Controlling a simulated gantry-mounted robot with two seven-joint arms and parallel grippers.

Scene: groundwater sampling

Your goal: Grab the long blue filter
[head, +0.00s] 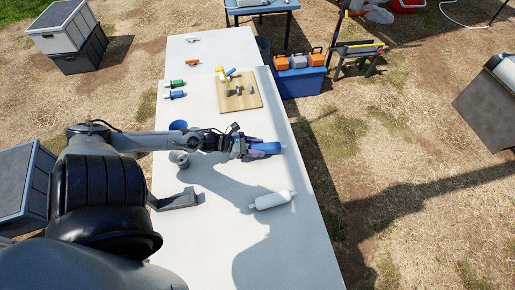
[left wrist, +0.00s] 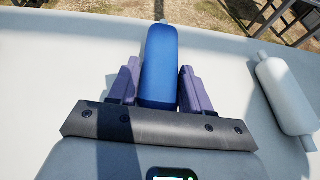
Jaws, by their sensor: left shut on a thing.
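The long blue filter (head: 266,148) is near the right side of the white table in the head view. My left gripper (head: 250,149) is shut on it, with the filter pointing away to the right. In the left wrist view the blue filter (left wrist: 159,65) stands out between the two purple fingers of my left gripper (left wrist: 158,85). I cannot tell whether the filter touches the table. My right gripper is not in view.
A white filter (head: 271,201) lies on the white table (head: 215,235) nearer the front; it also shows in the left wrist view (left wrist: 284,95). A wooden board (head: 239,98) with small parts lies farther back. A blue cup (head: 178,125) and a grey container (head: 180,158) stand by my arm.

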